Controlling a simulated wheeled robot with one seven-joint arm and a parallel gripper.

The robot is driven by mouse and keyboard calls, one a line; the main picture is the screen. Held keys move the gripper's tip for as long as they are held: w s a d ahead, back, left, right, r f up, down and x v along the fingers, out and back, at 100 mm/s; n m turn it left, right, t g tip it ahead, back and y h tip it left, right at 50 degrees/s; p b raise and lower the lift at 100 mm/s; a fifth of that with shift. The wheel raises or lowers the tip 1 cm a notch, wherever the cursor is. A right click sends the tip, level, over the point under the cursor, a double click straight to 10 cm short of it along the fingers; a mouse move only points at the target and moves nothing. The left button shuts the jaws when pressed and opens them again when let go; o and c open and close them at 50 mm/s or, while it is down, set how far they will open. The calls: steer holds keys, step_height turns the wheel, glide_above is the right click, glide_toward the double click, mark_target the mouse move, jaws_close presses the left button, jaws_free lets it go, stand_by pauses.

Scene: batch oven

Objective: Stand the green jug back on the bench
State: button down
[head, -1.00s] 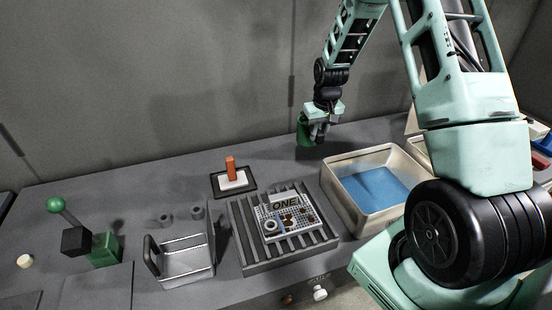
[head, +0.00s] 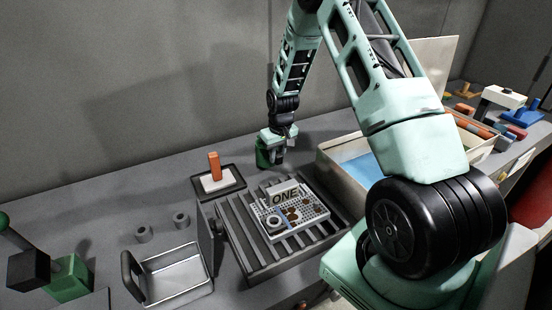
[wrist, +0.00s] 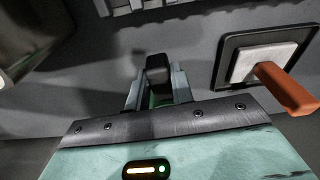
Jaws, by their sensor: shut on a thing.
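The green jug (head: 262,156) is in my gripper (head: 276,163), at the back of the bench (head: 120,190) in the head view. My gripper is shut on it and points downward. The jug looks roughly upright and low over the bench; I cannot tell whether its base touches. My gripper hides much of it. In the wrist view, a dark piece, perhaps the jug's handle, stands between the fingers (wrist: 157,85), with a little green below it.
A dark plate with a white pad and orange handle (head: 214,165) lies left of the jug. A slatted rack (head: 246,250) with a perforated "ONE" board (head: 310,213) is in front. A beige bin (head: 330,165) stands right.

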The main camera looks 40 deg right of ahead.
stand_by(0.3)
steer(key=shift+f+b, duration=0.9)
steer(key=shift+f, duration=0.25)
steer(key=shift+f, duration=0.3)
steer(key=c, duration=1.1)
jaws_free()
steer(key=shift+c, duration=0.2)
step_height(320, 180, up, 17)
steer(key=s+b, duration=0.2)
steer(key=b, duration=0.2)
steer(key=shift+a+r, duration=0.15)
steer(key=shift+a, duration=0.05)
